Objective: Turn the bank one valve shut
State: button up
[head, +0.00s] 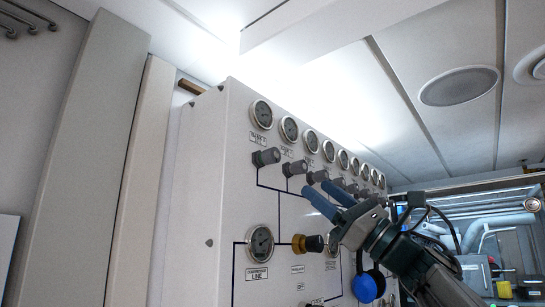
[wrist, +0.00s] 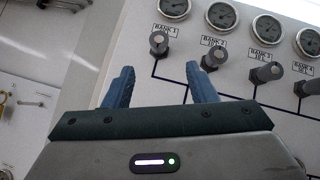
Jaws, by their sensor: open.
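The bank one valve (wrist: 158,42) is a grey knob on the white panel, under the "BANK 1" label and a round gauge. In the head view it is the leftmost knob (head: 266,157) of the upper row. My gripper (wrist: 160,68) has two blue fingers spread apart with nothing between them. In the wrist view the knob shows beyond the fingertips, roughly between them and apart from them. In the head view my gripper (head: 317,188) is in front of the panel, to the right of and below the knob.
The bank two valve (wrist: 213,58) is close beyond the right fingertip, with more valves and gauges to its right. A yellow-brown knob (head: 307,243) and a large gauge (head: 260,243) are lower on the panel. A blue round knob (head: 364,288) is below my gripper.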

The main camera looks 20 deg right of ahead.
aim_at(276, 155)
jog(key=p+x, duration=0.7)
jog(key=x, duration=0.5)
jog(key=shift+s+r, duration=0.15)
jog(key=shift+s, duration=0.05)
jog(key=shift+p+x, duration=0.65)
jog(key=shift+x, duration=0.2)
